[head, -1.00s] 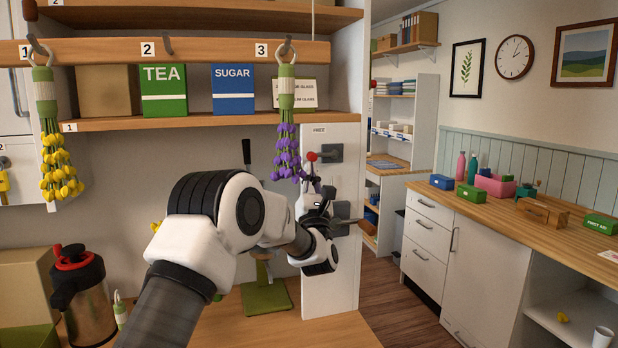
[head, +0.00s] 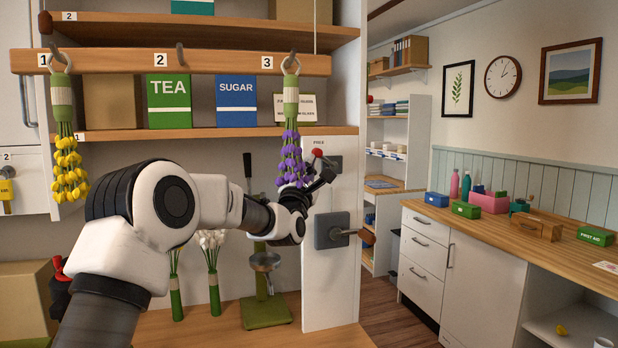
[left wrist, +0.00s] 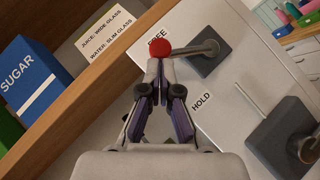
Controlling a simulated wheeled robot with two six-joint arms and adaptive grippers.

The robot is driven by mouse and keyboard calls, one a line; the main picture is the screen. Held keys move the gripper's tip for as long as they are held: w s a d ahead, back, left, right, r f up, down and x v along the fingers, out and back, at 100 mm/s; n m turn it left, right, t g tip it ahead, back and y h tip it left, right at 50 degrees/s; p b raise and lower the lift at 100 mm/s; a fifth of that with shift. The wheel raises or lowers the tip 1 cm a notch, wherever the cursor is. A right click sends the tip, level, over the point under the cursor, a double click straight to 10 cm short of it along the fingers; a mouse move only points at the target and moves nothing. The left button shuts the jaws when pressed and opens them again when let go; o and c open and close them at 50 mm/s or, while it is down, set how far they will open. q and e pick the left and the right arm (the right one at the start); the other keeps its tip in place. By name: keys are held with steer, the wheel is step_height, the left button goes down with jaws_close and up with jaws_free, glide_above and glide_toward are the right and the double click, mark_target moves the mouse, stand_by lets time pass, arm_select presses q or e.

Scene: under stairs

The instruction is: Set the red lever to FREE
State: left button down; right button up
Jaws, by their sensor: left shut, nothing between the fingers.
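The red lever's ball knob (head: 317,152) is on the white upright panel (head: 340,285), up and left of its dark mounting plate (head: 336,164). In the left wrist view the red knob (left wrist: 160,47) is beside the partly covered FREE label (left wrist: 157,35), its metal rod running right to the plate (left wrist: 217,60). The HOLD label (left wrist: 202,102) is clear of the lever. My left gripper (head: 324,171) is shut and empty. In the left wrist view its fingertips (left wrist: 160,63) are right below the knob, apparently touching it. My right gripper is out of view.
A second dark plate (head: 331,230) with a wooden handle (head: 368,236) is below the lever. Purple flowers (head: 291,160) hang close by the left gripper. A shelf with a sugar box (head: 236,100) is left of the panel. Open floor shows right of the panel.

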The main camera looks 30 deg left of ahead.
arm_select(q)
steer(key=shift+w+d+r+b, duration=0.1)
steer(key=shift+w+r+b, duration=0.1)
steer(key=shift+r+b, duration=0.5)
steer(key=shift+r, duration=0.25)
steer(key=v, duration=1.2)
steer(key=shift+w+f, duration=0.1)
steer(key=shift+f, duration=0.05)
